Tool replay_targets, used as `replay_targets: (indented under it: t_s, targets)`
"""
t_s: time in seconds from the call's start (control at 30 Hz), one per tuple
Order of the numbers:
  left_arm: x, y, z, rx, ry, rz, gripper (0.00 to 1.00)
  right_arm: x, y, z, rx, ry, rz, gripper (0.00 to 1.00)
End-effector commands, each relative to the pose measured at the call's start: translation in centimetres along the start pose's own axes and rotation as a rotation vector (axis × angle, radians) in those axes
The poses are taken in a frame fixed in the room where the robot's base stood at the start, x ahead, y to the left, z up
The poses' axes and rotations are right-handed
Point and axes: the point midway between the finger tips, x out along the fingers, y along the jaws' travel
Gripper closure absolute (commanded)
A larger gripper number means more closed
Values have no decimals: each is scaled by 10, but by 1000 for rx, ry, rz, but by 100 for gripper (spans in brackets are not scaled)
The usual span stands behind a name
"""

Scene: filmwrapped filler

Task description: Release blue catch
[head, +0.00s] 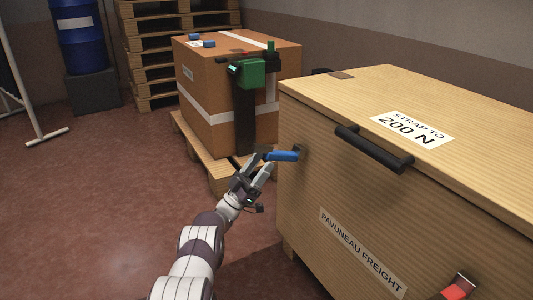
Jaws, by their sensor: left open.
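The blue catch (281,155) is a short blue lever on the left end of the wooden crate's front face. My left gripper (265,160) is open at the free left end of the catch, its fingers close around or beside that end. I cannot tell whether they touch it. The wooden crate (305,185) fills the right side, with its lid closed and a black bar handle (372,150) on its front upper edge. My right gripper is not in view.
A red catch (459,287) sits low on the crate front at the right. A cardboard box (208,95) with a green device (252,73) stands on a pallet (221,178) behind. Stacked pallets (153,75) and a blue drum (79,40) stand farther back.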

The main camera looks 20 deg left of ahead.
Motion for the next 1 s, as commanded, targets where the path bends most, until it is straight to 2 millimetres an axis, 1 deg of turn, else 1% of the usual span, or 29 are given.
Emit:
replay_targets:
  t_s: [0.03, 0.2, 0.3, 0.4, 0.53, 0.93, 0.97, 1.0]
  targets:
    - [-10, -1, -4, -2, -3, -5, 43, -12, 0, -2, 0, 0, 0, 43]
    - [-57, -1, -2, 1, -1, -3, 43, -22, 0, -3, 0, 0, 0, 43]
    - [-77, 0, -1, 1, -1, -1, 43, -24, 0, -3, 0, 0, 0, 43]
    - [-88, 0, -1, 0, 0, 0, 43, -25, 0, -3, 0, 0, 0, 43]
    - [-92, 0, 0, 0, 1, 1, 43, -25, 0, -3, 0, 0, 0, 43]
    - [-92, 0, 0, 3, 0, 1, 43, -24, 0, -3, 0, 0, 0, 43]
    - [-92, 0, 0, 14, -2, -1, 43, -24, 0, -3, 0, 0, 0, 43]
    - [-92, -5, 6, 37, -28, -25, 43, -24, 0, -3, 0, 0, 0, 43]
